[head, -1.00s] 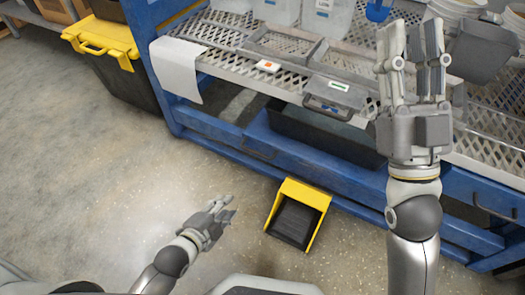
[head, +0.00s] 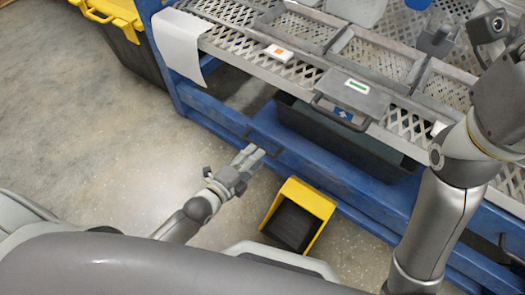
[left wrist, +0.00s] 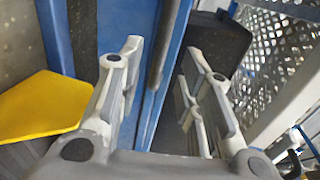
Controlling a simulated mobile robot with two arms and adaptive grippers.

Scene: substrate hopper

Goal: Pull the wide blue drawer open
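The wide blue drawer front (head: 330,175) runs along the low front of the bench, below the mesh top. A dark handle (head: 264,142) is on its left part and another dark handle (head: 510,250) is at the far right. My left gripper (head: 254,155) is at the left handle, its fingers pointing toward it. In the left wrist view the left gripper (left wrist: 165,75) is open, with blue panel and a dark bar between its fingers; I cannot tell if they touch. My right gripper is over the bench at the upper right, partly cut off, its fingers unclear.
A yellow and black dustpan (head: 300,213) lies on the floor close to the drawer front. A black bin with a yellow lid (head: 108,12) stands at the upper left. A dark tub (head: 345,140) sits under the mesh top (head: 235,50). The floor left of the dustpan is clear.

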